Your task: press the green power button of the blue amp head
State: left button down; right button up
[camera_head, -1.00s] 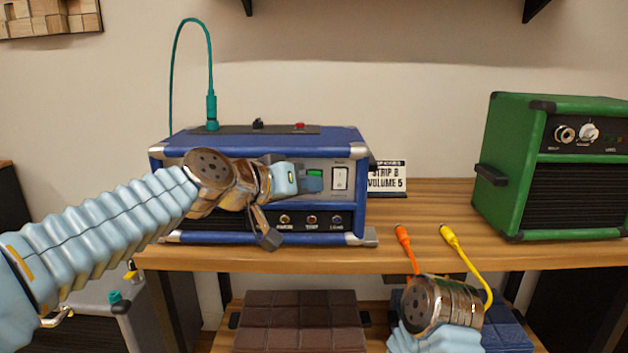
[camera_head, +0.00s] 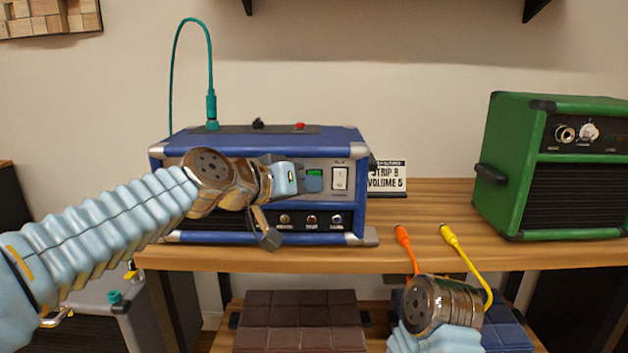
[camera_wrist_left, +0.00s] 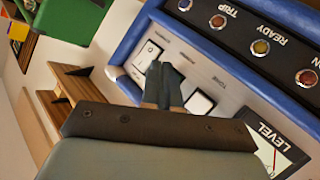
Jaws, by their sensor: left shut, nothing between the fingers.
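The blue amp head (camera_head: 262,140) stands on the wooden bench. My left gripper (camera_head: 313,183) is shut and empty, with its fingertips at the front panel, just left of the white rocker switch (camera_head: 340,178). A small strip of the green power button (camera_head: 314,172) shows just above the fingertips; the rest is hidden behind them. In the left wrist view the dark fingers (camera_wrist_left: 165,80) reach the panel between the rocker switch (camera_wrist_left: 147,56) and a white square key (camera_wrist_left: 199,103). I cannot tell whether they touch the button. My right wrist is low in front of the bench; its fingers are hidden.
A green amp (camera_head: 510,165) stands at the right. A sign (camera_head: 387,178) stands beside the blue amp. Orange (camera_head: 402,235) and yellow (camera_head: 450,236) cable plugs lie near the bench's front edge. A teal cable (camera_head: 211,105) rises from the blue amp's top.

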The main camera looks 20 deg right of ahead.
pick_arm(q)
jog(key=shift+w, duration=0.15)
dwell(0.4)
jog(key=shift+w+d, duration=0.15)
jog(key=shift+w, duration=0.15)
jog(key=shift+s, duration=0.45)
jog(key=s+a+b, duration=0.2)
jog(key=s, duration=0.3)
jog(key=shift+s, duration=0.4)
dwell(1.4)
